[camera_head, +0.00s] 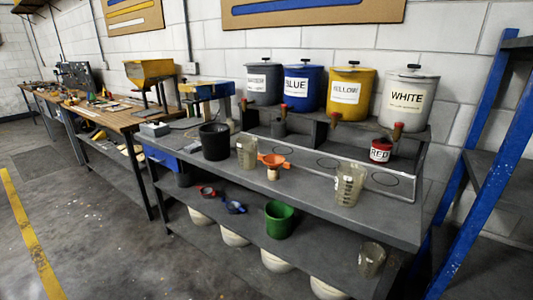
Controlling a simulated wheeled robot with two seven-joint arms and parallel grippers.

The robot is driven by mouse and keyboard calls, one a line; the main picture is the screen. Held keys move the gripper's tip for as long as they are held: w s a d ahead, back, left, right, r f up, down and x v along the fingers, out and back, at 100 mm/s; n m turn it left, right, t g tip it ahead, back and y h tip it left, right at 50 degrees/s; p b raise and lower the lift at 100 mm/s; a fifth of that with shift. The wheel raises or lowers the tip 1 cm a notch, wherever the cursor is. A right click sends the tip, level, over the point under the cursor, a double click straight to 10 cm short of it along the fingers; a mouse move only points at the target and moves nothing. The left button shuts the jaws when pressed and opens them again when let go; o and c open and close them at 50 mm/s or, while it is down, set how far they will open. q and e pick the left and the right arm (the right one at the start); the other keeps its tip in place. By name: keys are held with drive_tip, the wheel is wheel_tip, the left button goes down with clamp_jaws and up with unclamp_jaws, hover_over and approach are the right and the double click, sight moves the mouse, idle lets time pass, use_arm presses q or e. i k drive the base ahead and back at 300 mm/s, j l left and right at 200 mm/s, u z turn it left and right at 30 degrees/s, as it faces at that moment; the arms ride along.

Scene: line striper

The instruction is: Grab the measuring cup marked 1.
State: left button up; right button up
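Several clear, graduated measuring cups are in the head view. One measuring cup (349,185) stands upright near the front right of the grey bench top (310,190). Another measuring cup (247,153) stands upright further left, beside the black bucket (214,142). A third clear cup (371,260) is on the lower shelf at the right. The dark markings are too small to read, so I cannot tell which cup is marked 1. Neither of my grippers is in view.
An orange funnel (273,160) stands between the two bench cups. A red can (380,150) and paint tanks, including a white one (407,100), are behind. A green bucket (279,219) is on the lower shelf. A blue rack (483,180) bounds the right.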

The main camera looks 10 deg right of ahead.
sight(248, 145)
drive_tip(key=i+j, duration=0.25)
drive_tip(key=i+j+z, duration=0.15)
drive_tip(key=j, duration=0.3)
drive_tip(key=i+j, duration=0.3)
drive_tip(key=i+j+z, duration=0.1)
drive_tip(key=j, duration=0.3)
drive_tip(key=i+j, duration=0.3)
drive_tip(key=i+j+z, duration=0.15)
drive_tip(key=j, duration=0.3)
drive_tip(key=i+j, duration=0.2)
drive_tip(key=j, duration=0.2)
drive_tip(key=i+j+z, duration=0.1)
drive_tip(key=j, duration=0.35)
drive_tip(key=i+z, duration=0.1)
drive_tip(key=z, duration=1.2)
